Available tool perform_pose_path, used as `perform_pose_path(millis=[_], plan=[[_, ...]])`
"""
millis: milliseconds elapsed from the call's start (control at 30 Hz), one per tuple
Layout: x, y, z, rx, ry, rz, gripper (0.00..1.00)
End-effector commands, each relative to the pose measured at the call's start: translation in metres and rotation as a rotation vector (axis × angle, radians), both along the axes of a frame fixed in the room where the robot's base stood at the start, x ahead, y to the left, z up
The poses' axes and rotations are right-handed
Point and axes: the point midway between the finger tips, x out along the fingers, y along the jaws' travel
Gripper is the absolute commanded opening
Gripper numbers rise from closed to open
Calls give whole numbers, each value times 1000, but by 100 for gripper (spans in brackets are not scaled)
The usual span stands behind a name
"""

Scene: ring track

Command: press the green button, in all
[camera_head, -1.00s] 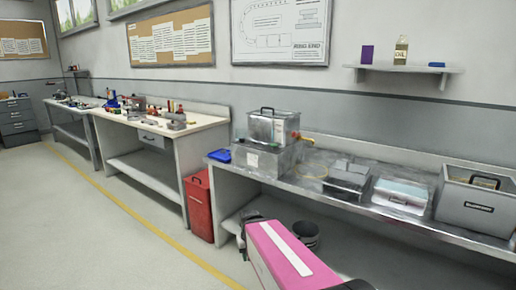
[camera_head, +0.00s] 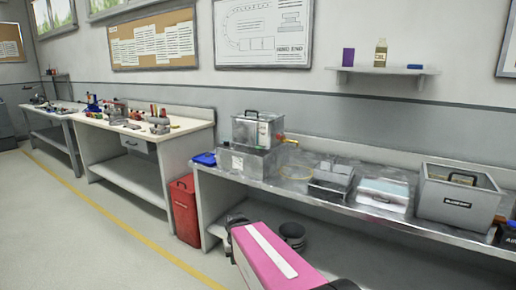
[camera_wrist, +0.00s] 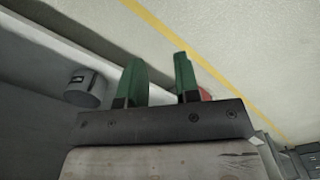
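I cannot make out a green button in either view. My gripper (camera_wrist: 158,62) shows in the wrist view with two green fingers standing apart and nothing between them. In the head view my pink arm reaches forward low in the picture, in front of the metal bench (camera_head: 345,205), and the fingers are too small to tell there. On the bench's left part a steel tank (camera_head: 257,131) with a black handle sits on a grey metal box (camera_head: 245,163).
A red bin (camera_head: 185,210) stands left of the bench. A dark bucket (camera_head: 292,235) is under it. The bench holds a dark tray (camera_head: 331,180), a pale-lidded box (camera_head: 384,195) and a grey crate (camera_head: 455,198). The floor at left (camera_head: 75,235) is clear.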

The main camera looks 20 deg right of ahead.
Motion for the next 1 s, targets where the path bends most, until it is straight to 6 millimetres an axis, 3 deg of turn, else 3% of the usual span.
perform_pose_path(millis=[33,67,100,1000], plan=[[0,0,0,0,0,0,12],[0,0,0,0,0,0,2],[0,0,0,0,0,0,0],[0,0,0,0,0,0,0]])
